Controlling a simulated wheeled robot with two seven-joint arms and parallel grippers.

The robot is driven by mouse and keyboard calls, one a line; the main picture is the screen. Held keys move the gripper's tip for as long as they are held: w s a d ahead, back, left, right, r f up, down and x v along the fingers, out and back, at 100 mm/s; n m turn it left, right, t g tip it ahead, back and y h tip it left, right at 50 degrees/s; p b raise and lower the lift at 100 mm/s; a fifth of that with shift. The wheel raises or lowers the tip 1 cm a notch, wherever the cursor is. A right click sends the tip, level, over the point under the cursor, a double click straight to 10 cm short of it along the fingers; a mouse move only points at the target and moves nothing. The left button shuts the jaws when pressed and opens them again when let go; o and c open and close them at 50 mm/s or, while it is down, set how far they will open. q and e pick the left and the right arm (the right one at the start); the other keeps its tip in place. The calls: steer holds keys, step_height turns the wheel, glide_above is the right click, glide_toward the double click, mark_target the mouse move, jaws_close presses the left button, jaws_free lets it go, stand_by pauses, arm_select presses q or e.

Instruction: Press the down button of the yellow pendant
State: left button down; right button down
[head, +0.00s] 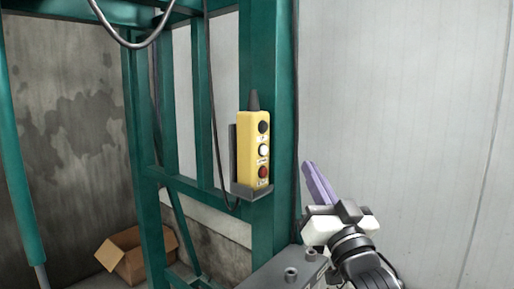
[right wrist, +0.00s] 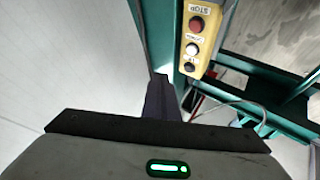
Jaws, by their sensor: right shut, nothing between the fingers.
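The yellow pendant (head: 246,152) stands upright in a dark holder on a green post in the head view. Its face carries a black button (head: 263,127) at the top, a white button (head: 263,150) in the middle and a red button (head: 263,171) at the bottom. The labels are too small to read in the head view. My right gripper (head: 312,170) is shut and empty, to the right of the pendant and apart from it. In the right wrist view the pendant (right wrist: 203,13) shows upside down, with the right gripper's fingers (right wrist: 158,85) to its lower left. My left gripper is not in view.
The green frame (head: 264,60) carries the holder (head: 252,192) and a hanging black cable. A grey box-like surface (head: 272,272) with round fittings lies below the post. An open cardboard box (head: 135,255) sits on the floor at left. A pale wall (head: 400,90) fills the right.

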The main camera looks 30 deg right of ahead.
mark_target(264, 150)
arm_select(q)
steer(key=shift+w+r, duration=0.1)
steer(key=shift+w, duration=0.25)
arm_select(e)
steer(key=shift+s+d+r+m+h, duration=0.1)
steer(key=shift+d+r+m+h, duration=0.05)
steer(key=shift+r, duration=0.35)
steer(key=shift+d+r+m+h, duration=0.1)
steer(key=shift+r+m+h, duration=0.05)
steer(key=shift+r, duration=0.3)
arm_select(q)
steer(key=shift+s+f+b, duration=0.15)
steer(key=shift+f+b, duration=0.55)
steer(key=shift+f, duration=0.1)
arm_select(e)
steer(key=w+a, duration=0.3)
steer(key=w, duration=0.5)
steer(key=shift+a, duration=0.25)
steer(key=shift+w, duration=0.1)
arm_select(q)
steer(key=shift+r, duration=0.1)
arm_select(e)
steer(key=shift+w+a, duration=0.15)
steer(key=shift+w, duration=0.2)
